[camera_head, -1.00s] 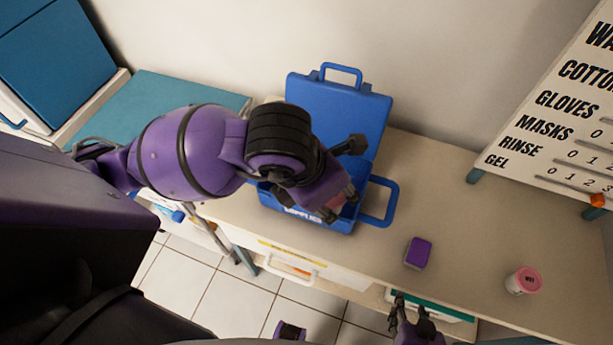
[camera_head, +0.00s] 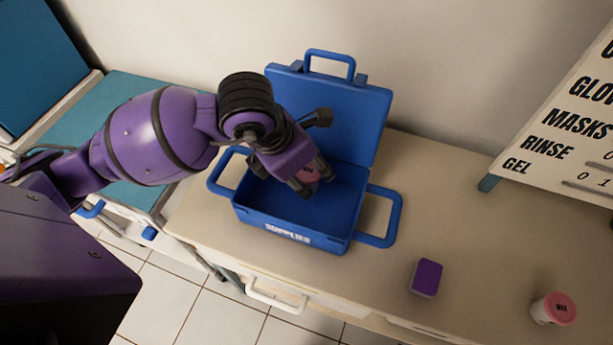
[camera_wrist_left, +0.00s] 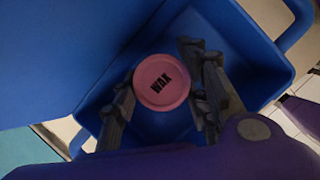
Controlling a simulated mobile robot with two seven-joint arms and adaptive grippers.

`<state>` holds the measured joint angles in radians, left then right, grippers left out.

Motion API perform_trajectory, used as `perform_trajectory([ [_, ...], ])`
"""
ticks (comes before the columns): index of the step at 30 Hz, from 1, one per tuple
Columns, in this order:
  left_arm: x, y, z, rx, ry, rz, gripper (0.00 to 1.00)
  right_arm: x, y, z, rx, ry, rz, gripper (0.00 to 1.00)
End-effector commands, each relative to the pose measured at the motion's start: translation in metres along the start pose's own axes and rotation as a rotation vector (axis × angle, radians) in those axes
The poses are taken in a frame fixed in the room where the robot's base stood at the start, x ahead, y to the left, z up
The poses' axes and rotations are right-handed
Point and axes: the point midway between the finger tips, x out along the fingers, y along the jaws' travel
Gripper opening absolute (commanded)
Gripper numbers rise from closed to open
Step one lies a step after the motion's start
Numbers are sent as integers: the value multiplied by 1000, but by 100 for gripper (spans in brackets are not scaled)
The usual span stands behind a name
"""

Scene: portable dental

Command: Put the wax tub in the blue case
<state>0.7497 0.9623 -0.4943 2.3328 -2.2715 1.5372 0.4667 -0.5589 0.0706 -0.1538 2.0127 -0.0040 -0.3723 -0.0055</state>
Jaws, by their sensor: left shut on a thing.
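My left gripper (camera_head: 309,187) is shut on the wax tub, one finger on each side, as the left wrist view (camera_wrist_left: 163,100) shows. It holds the tub over the opening of the blue case (camera_head: 292,228). The case stands open on the counter, lid raised at the back, and its visible inside is empty. I cannot tell whether the tub touches the case floor. My right gripper is not in view.
A purple and white box (camera_head: 426,278) and another pink-lidded white tub (camera_head: 554,309) sit on the counter (camera_head: 460,225) right of the case. A supply board (camera_head: 560,130) stands at the right. The case's side handle (camera_head: 385,220) sticks out over the counter.

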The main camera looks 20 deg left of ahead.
Motion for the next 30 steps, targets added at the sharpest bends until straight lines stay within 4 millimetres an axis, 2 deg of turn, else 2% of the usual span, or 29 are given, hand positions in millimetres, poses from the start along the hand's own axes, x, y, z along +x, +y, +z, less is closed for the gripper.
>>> perform_trajectory([
  [3,12,8,-2,-4,3,1,14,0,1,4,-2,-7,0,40],
  [9,37,6,-13,-2,3,0,15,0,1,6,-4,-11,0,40],
  [20,41,6,-14,-1,2,0,15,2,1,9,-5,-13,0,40],
  [21,40,6,-14,-1,1,1,45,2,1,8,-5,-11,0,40],
  [25,40,6,-13,0,1,1,60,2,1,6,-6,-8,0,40],
  [30,39,6,-13,0,1,1,60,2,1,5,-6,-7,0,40],
])
